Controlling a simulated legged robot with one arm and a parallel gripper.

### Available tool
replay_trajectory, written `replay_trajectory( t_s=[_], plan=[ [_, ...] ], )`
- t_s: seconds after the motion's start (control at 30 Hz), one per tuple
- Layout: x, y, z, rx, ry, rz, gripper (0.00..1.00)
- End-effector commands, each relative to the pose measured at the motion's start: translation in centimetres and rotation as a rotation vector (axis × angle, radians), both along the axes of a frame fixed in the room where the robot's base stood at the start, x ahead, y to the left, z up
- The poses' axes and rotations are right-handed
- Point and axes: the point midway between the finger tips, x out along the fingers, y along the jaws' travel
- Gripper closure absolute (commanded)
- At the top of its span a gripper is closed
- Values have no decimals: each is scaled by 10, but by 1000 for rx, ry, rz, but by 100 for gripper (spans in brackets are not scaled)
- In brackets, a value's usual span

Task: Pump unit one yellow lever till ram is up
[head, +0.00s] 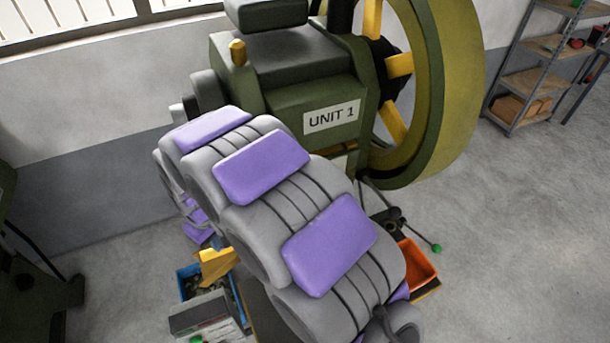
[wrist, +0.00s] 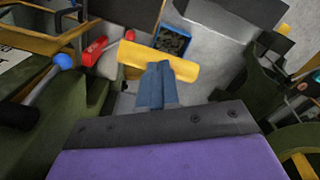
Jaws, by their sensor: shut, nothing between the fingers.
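The unit one machine (head: 285,100) is a green press-like body with a "UNIT 1" label. A yellow bar (wrist: 183,66), which looks like the lever, lies crosswise just beyond my gripper's fingertips in the wrist view. A yellow piece (head: 217,267), likely the same bar, shows low beside my arm in the head view. My gripper (wrist: 157,68) is shut and empty, its blue-grey fingers overlapping the bar in the picture. I cannot tell whether they touch it. My arm hides part of the machine. I cannot make out the ram.
A blue bin (head: 187,284) of dark parts stands on the floor near the yellow piece. A large green and yellow flywheel (head: 452,90) is right of the label. A blue-knobbed lever (wrist: 63,61) and a red object (wrist: 92,52) are at left in the wrist view. Open floor lies right.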

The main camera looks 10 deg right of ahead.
Motion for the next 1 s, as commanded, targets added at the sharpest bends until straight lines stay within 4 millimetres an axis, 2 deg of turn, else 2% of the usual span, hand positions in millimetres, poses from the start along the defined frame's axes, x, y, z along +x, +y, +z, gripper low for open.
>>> replay_trajectory(
  t_s=[0.1, 0.47, 1.0],
  plan=[
    [0, 0, -10, -1, 3, 0, 100],
    [-1, 0, -12, -1, 4, 0, 100],
    [18, 3, -61, -4, 7, 0, 100]
  ],
)
